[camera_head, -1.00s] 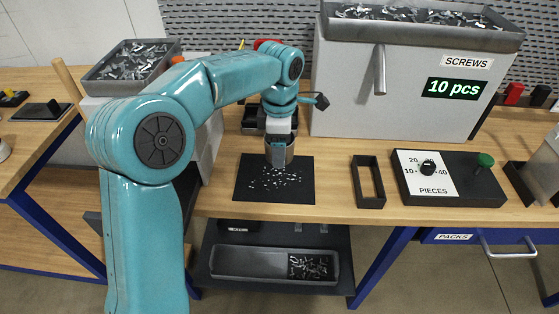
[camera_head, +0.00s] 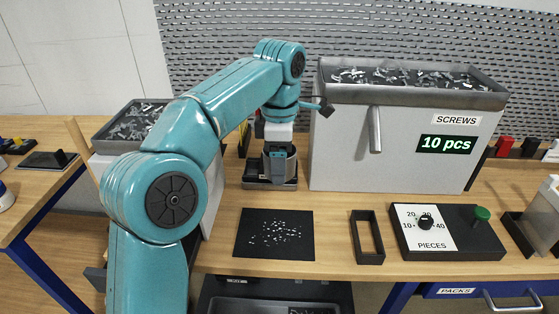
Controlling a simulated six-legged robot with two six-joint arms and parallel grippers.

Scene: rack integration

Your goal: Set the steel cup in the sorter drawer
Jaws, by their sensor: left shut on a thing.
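My left gripper (camera_head: 279,155) comes down from above, its arm reaching in from the left, and is shut on the steel cup (camera_head: 291,167). The cup looks upright, and the fingers hide part of it. It is at a dark open drawer or tray (camera_head: 257,184) at the back of the bench, left of the screws box. I cannot tell whether the cup touches its floor. My right gripper is not in view.
A black mat (camera_head: 243,245) with scattered small pieces lies in front. The grey screws box (camera_head: 340,160) reading 10 pcs stands close on the right. A black frame (camera_head: 355,240) and the pieces dial box (camera_head: 470,240) lie farther right.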

